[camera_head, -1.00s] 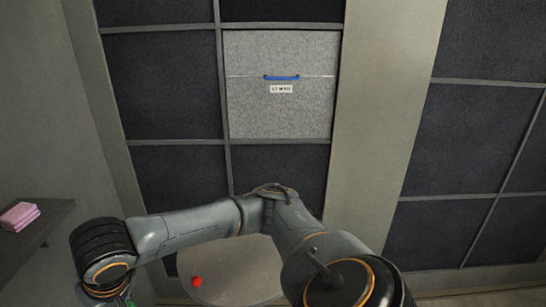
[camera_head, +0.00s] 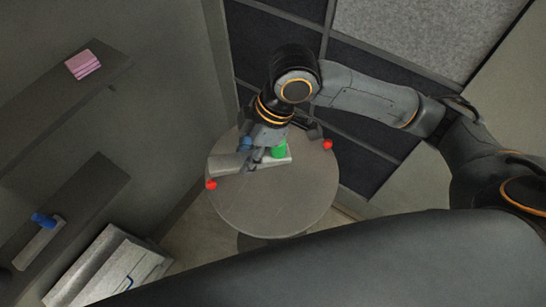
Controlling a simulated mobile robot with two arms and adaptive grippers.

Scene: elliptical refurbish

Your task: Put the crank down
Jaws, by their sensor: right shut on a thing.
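The crank, a pale grey bar (camera_head: 226,164) with a green cylindrical handle (camera_head: 279,151), is at the round grey table (camera_head: 285,206), over the far part of its top. My right gripper (camera_head: 252,159) points down and is shut on the bar, left of the green handle. Part of the bar is hidden behind the fingers. I cannot tell whether the bar touches the tabletop. My left gripper is not in view.
Red balls sit at the table's left edge (camera_head: 211,184) and right edge (camera_head: 327,144). The table's near part is clear. Wall shelves at left hold a pink stack (camera_head: 83,65) and a grey piece with a blue cylinder (camera_head: 43,220). A grey panel (camera_head: 110,266) leans below.

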